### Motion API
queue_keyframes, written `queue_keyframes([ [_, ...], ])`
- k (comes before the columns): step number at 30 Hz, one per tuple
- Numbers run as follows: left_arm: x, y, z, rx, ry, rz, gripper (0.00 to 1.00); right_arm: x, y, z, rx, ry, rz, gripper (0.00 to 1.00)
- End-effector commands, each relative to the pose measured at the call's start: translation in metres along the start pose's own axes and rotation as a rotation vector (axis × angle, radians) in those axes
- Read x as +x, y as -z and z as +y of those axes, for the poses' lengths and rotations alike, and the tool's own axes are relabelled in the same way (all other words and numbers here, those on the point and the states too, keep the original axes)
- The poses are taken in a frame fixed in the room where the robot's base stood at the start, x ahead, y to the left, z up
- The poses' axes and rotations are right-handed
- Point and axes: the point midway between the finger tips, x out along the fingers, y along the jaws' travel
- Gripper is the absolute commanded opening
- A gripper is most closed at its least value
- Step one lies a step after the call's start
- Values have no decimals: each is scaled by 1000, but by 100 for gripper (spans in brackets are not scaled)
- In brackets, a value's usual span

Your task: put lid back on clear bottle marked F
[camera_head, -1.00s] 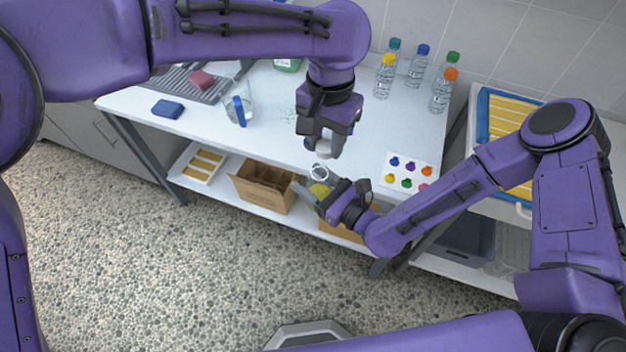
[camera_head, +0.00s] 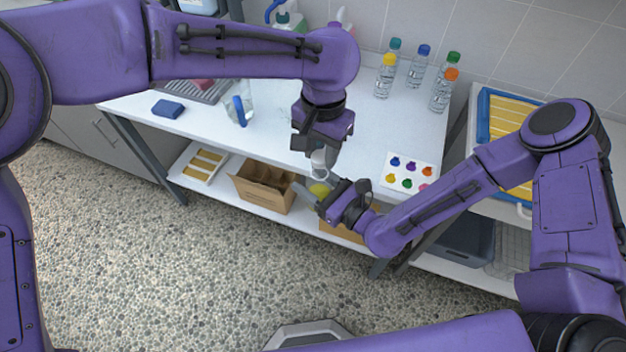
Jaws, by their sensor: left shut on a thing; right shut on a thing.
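My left gripper (camera_head: 320,150) points down over the front edge of the table. It is shut on a small pale lid (camera_head: 319,158). Directly below is the mouth of a clear bottle (camera_head: 319,175), held by my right gripper (camera_head: 316,193), which comes in from the right and is shut on it. The lid is at the bottle's mouth; I cannot tell if it touches or is seated. A yellow patch shows at the bottle's body. The fingers hide much of the bottle, and no letter F can be read.
Several capped clear bottles (camera_head: 418,68) stand at the back right of the table. A blue sponge (camera_head: 168,109) and a clear jug with a blue handle (camera_head: 238,108) are at the left. A cardboard box (camera_head: 262,190) sits on the lower shelf.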

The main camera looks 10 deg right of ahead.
Motion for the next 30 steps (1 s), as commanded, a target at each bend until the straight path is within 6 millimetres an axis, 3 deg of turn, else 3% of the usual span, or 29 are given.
queue_keyframes([
  [21,0,-1,0,0,0,0,10,0,0,0,0,0,0,10],
  [30,16,-1,0,0,0,-2,10,0,0,0,0,0,0,10],
])
